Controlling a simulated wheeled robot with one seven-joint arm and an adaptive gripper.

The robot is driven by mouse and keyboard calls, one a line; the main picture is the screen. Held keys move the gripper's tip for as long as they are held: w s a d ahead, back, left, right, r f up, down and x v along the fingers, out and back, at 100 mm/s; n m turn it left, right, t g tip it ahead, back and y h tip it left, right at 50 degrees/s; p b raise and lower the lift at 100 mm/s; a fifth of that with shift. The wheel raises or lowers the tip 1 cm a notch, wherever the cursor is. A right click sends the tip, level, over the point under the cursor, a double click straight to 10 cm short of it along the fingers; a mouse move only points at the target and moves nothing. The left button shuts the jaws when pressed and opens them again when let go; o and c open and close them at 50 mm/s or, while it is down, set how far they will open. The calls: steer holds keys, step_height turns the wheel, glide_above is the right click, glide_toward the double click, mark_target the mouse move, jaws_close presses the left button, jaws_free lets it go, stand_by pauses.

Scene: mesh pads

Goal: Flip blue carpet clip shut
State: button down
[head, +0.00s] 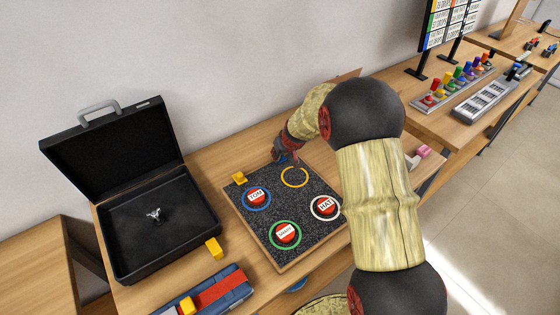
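A blue folded or rolled piece (238,290) with a red band lies at the bottom left of the table, cut off by the picture edge. A small yellow piece (187,305) sits on it; it may be the clip, and I cannot tell whether it is open or shut. My gripper (286,158) is at the back edge of a dark speckled board (268,211), just left of its yellow ring (294,177) and far from the blue piece. It points down, is small in the view and partly hidden by my arm, so its fingers are unclear.
Red labelled buttons (285,232) stand in coloured rings on the board. Yellow blocks sit at its back left corner (239,178) and beside the open black case (205,232). The case holds a small silver object (154,215).

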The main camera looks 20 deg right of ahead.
steer(key=shift+d+f+t+b, duration=0.15)
steer(key=shift+d+t+b, duration=0.2)
steer(key=shift+b, duration=2.1)
steer(key=shift+s+b, duration=0.1)
steer(key=shift+b, duration=0.25)
steer(key=c, duration=1.8)
jaws_free()
steer(key=shift+d, duration=0.1)
steer(key=shift+o, duration=0.7)
steer(key=shift+a, duration=0.2)
steer(key=shift+s+r, duration=0.2)
steer(key=shift+r, duration=0.2)
steer(key=v, duration=1.1)
steer(key=shift+s, duration=0.15)
